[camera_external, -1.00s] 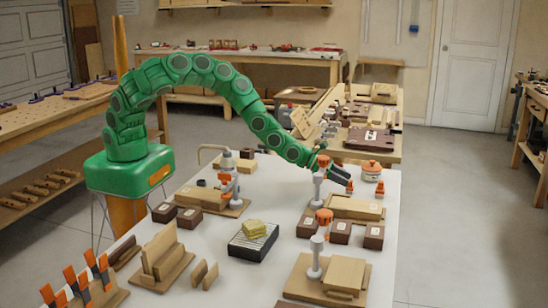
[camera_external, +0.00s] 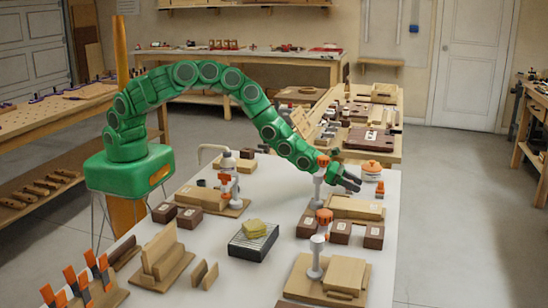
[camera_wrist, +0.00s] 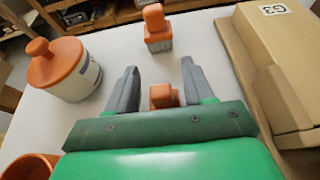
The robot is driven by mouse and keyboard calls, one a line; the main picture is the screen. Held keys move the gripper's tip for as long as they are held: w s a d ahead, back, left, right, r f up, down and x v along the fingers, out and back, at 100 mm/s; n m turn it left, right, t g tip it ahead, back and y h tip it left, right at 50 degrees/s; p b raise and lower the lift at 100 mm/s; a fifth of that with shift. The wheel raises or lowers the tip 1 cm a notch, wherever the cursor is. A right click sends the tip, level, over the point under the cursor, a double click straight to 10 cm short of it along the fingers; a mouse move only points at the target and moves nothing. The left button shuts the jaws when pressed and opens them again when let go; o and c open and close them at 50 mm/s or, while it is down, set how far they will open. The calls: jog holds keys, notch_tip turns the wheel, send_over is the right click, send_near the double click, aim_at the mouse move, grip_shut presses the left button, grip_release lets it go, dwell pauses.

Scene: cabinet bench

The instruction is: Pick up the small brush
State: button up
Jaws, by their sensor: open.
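My gripper (camera_external: 356,183) is open over the far right of the white bench. In the wrist view, my gripper (camera_wrist: 160,68) has its two grey fingers apart, one on each side of a small orange-topped piece (camera_wrist: 163,96). The lower part of that piece is hidden by my gripper's body.
A white jar with an orange lid (camera_wrist: 75,80) stands left of my fingers. A cardboard-coloured box marked G3 (camera_wrist: 285,60) lies close on the right. An orange round rim (camera_wrist: 28,168) shows at lower left. A black tray (camera_external: 252,243) holding a yellow block is nearer the camera.

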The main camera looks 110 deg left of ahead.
jog(key=shift+w+f, duration=0.2)
jog(key=shift+w, duration=0.15)
jog(key=shift+d, duration=0.1)
jog(key=c, duration=0.9)
jog(key=shift+o, duration=0.2)
